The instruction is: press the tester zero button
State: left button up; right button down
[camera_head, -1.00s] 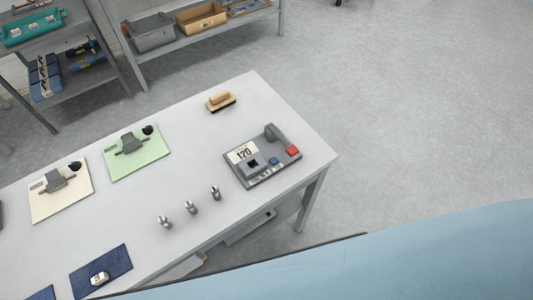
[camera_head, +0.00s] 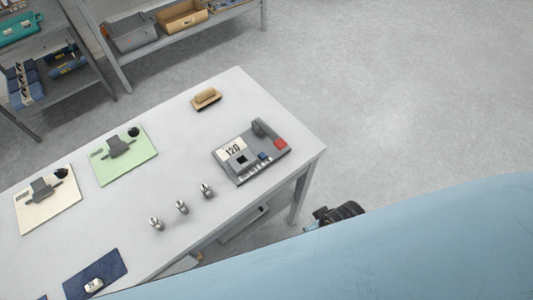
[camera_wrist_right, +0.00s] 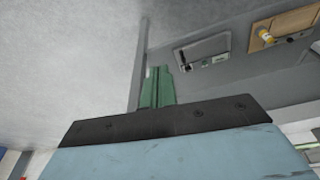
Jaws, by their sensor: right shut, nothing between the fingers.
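The tester (camera_head: 250,152) is a grey device near the right end of the white table. It has a label reading 120, a dark square socket, a blue button (camera_head: 263,156), a red button (camera_head: 280,144) and a raised grey arm. I cannot read which button is zero. My right gripper (camera_wrist_right: 157,88) shows in the right wrist view as green fingers close together, shut and empty, with grey floor and shelving beyond. It touches nothing I can see. A dark part of my right arm shows in the head view beside the table's right leg, below the tester. My left gripper is not in view.
The white table (camera_head: 150,190) bears a wooden-handled brush (camera_head: 206,98), a green board (camera_head: 125,160), a cream board (camera_head: 48,200), several small metal pieces (camera_head: 182,207) and a blue mat (camera_head: 112,266). Grey shelves with bins stand behind. Floor right of the table is clear.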

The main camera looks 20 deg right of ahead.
jog(key=w+a+r+n+t+y, duration=0.1)
jog(key=w+a+r, duration=0.15)
jog(key=r, duration=0.45)
jog(key=w+a+r+t+y, duration=0.15)
jog(key=w+r, duration=0.25)
jog(key=r, duration=0.4)
jog(key=w+a+r+y, duration=0.1)
jog(key=w+y, duration=0.1)
jog(key=w, duration=0.6)
jog(key=w+a+r+m+y, duration=0.1)
jog(key=w+a+y, duration=0.1)
jog(key=w, duration=0.6)
jog(key=shift+w+a+r+y, duration=0.15)
jog(key=shift+w+r+y, duration=0.2)
jog(key=shift+y, duration=0.1)
jog(key=shift+f, duration=0.1)
jog(key=b, duration=0.8)
send_over(266, 156)
notch_tip(266, 156, down, 8)
jog(key=shift+r, duration=0.2)
jog(key=shift+f+b, duration=0.35)
jog(key=shift+f, duration=0.15)
jog(key=shift+f, duration=0.15)
